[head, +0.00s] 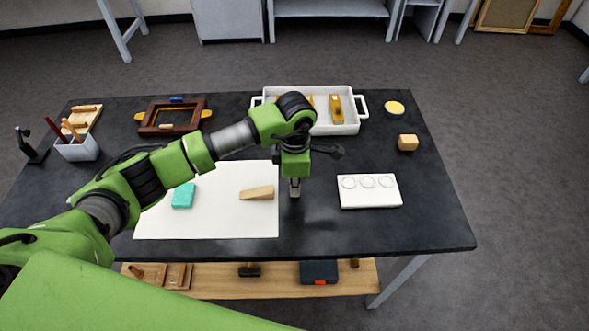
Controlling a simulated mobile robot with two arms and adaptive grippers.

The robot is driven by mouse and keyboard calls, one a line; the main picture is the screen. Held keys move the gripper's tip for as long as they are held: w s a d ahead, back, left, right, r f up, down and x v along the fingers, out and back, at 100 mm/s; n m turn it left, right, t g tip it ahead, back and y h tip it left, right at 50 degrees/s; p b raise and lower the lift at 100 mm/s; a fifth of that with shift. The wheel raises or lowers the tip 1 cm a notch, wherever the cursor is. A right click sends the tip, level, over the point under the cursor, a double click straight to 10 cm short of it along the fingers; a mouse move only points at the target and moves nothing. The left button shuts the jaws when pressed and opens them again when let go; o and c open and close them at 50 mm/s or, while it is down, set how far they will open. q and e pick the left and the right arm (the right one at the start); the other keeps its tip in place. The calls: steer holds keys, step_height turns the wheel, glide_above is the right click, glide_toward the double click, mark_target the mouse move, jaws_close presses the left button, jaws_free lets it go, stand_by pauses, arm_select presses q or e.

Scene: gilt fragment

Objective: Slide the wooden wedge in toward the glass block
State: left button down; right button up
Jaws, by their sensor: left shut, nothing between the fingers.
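The wooden wedge (257,193) lies flat on a white sheet (210,222) on the dark table, near the sheet's right edge. The teal-green glass block (183,196) lies on the same sheet to the left, with a clear gap of bare sheet between them. My left gripper (295,190) points down just right of the wedge and of the sheet's edge. Its fingers are shut and empty, and they look apart from the wedge. My right gripper is out of view.
A white plate with round recesses (369,191) lies to the right of my gripper. Behind stand a white tray (351,128) and a wooden frame (150,130). A wooden cube (408,142) and a yellow disc (395,107) are at the right. The table's front right is clear.

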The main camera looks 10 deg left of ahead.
mark_target(253, 193)
arm_select(q)
steer(key=shift+s+a+r+p, duration=0.1)
steer(key=shift+s+a+p, duration=0.15)
steer(key=shift+a, duration=0.4)
steer(key=shift+s+a+p, duration=0.15)
steer(key=shift+a+p, duration=0.2)
steer(key=shift+a, duration=0.25)
steer(key=shift+s+a+r+p, duration=0.1)
steer(key=shift+s+a+p, duration=0.15)
steer(key=shift+a, duration=0.4)
steer(key=shift+f, duration=0.1)
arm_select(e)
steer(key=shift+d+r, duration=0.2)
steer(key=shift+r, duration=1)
arm_select(q)
steer(key=shift+w, duration=0.1)
steer(key=a, duration=0.2)
steer(key=s+a+b, duration=0.1)
steer(key=a, duration=0.1)
steer(key=s+a+b, duration=0.1)
steer(key=a, duration=0.1)
steer(key=shift+a, duration=0.4)
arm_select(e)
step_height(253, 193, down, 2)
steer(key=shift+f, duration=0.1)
arm_select(q)
steer(key=shift+d+f, duration=0.1)
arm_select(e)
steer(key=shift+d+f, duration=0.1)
